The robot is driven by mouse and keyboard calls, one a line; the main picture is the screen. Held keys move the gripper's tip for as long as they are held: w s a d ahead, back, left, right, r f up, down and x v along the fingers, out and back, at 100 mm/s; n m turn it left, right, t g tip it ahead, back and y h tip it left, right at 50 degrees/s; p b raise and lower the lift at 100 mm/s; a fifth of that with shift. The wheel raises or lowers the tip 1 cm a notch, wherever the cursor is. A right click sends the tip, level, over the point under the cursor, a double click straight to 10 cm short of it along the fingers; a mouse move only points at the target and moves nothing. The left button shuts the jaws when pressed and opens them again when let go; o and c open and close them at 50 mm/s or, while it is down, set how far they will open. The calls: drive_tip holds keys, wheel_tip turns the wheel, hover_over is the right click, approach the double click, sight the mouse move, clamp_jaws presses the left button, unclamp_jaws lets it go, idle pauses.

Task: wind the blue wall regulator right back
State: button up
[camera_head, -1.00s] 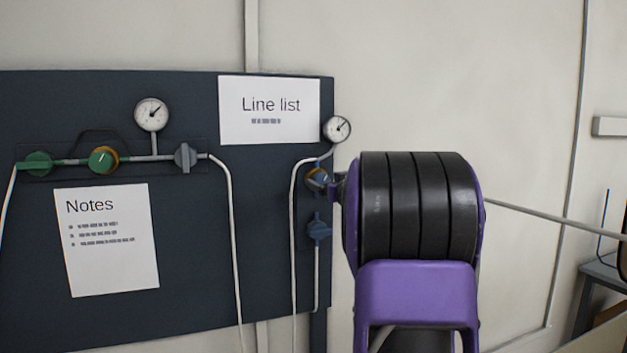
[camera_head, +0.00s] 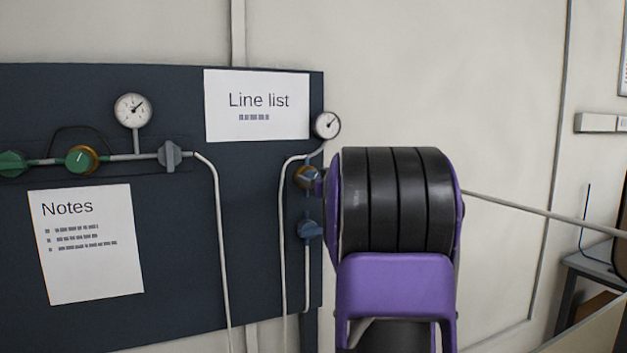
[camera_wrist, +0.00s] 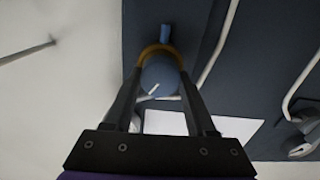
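The blue wall regulator has a blue knob (camera_wrist: 160,78) with a pale mark on its face and a brass-coloured ring (camera_wrist: 160,49) behind it. In the head view the regulator (camera_head: 305,177) sits at the board's right edge, below a round gauge (camera_head: 327,125); my arm partly covers it. My gripper (camera_wrist: 162,73) is at the knob, with one finger on each side of it in the wrist view. The fingers stand apart; I cannot tell whether they touch the knob. In the head view the fingers are mostly hidden behind my wrist.
A blue valve handle (camera_head: 310,230) sits just below the regulator, beside a white hose (camera_head: 283,240). A green regulator (camera_head: 81,160) and a grey valve (camera_head: 170,156) are further left on the dark board (camera_head: 180,220). Bare wall (camera_head: 510,130) lies to the right.

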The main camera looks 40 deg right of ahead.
drive_tip(key=c, duration=0.5)
drive_tip(key=shift+n, duration=0.3)
drive_tip(key=n+b, duration=0.3)
drive_tip(key=n, duration=0.5)
drive_tip(key=n+b, duration=0.3)
drive_tip(key=n, duration=0.4)
drive_tip(key=n+b, duration=0.3)
drive_tip(key=n, duration=0.5)
drive_tip(key=shift+a+f+n, duration=0.2)
drive_tip(key=shift+f+n, duration=0.1)
drive_tip(key=o, duration=1.4)
drive_tip(key=shift+c, duration=0.2)
